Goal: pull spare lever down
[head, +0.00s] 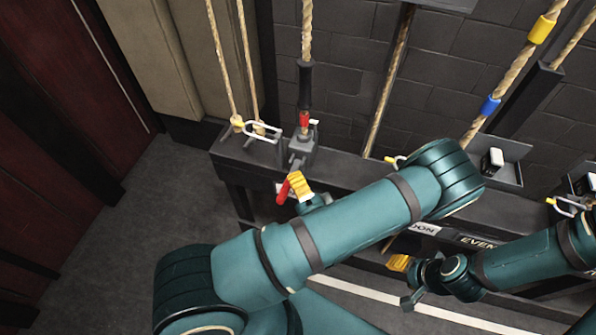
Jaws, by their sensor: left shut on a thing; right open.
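The lever with a red handle (283,192) sits at the left end of the dark rail, below a grey rope-lock housing (302,147). Its red handle slants downward. My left gripper (298,187), with yellow finger pads, is shut on this handle; part of the handle shows to the left of the pads. The lever's label cannot be read, so I cannot confirm it is the spare one. My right gripper (401,263) is open and apart from the levers, in front of the rail at the lower right. My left arm hides part of the rail.
Ropes rise along the dark block wall (350,85); one rope (515,68) carries yellow and blue bands. White wire loops (262,131) sit on the rail (345,166). Labels with partly hidden words run along the rail's front. Grey floor is clear at left.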

